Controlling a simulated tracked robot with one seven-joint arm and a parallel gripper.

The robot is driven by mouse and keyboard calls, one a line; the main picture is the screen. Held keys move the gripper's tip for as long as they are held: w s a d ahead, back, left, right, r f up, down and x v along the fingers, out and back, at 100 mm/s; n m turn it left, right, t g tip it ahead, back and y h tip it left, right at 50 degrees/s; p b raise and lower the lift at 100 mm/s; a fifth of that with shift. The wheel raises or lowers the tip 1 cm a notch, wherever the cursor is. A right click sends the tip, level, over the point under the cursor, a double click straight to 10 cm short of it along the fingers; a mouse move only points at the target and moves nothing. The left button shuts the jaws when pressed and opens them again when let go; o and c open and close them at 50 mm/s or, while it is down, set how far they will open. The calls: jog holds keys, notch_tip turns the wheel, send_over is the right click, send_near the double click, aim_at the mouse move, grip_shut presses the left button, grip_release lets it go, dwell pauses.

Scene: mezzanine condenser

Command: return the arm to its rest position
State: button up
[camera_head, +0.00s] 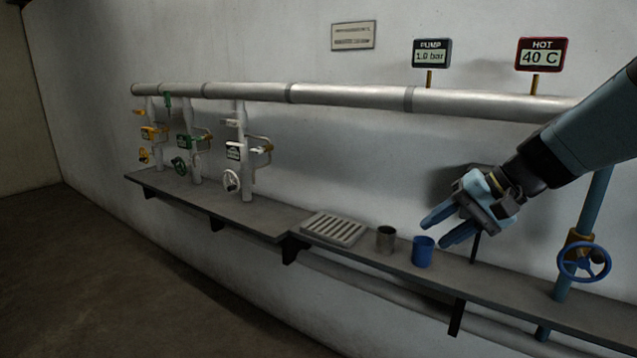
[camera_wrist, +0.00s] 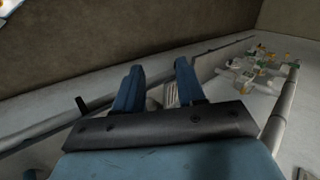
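My gripper (camera_head: 438,232) is at the right of the head view, above the shelf and just over a blue cup. Its two blue fingers point left and down and stand apart, with nothing seen between them. In the wrist view the fingers (camera_wrist: 158,88) also show a gap, with a drain grate (camera_wrist: 171,95) visible beyond it. My arm reaches in from the right edge of the head view. The blue cup (camera_head: 423,254) stands upright on the shelf; I cannot tell whether the fingers touch it.
A grey cup (camera_head: 385,239) stands beside the grate on the shelf (camera_head: 250,215). A blue valve wheel (camera_head: 584,262) is at right. Several valves stand at left, under a long pipe (camera_head: 340,95). Signs read PUMP 1.0 bar (camera_head: 432,54) and HOT 40 C (camera_head: 542,54). Open floor lies at left.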

jog(key=s+d+r+n+t+h, duration=0.1)
jog(key=s+n+t+h, duration=0.1)
jog(key=s+n+h, duration=0.2)
jog(key=shift+s+d+r+h, duration=0.15)
jog(key=shift+s+d+h, duration=0.15)
jog(key=shift+s+h, duration=1.6)
jog(key=shift+s, duration=0.1)
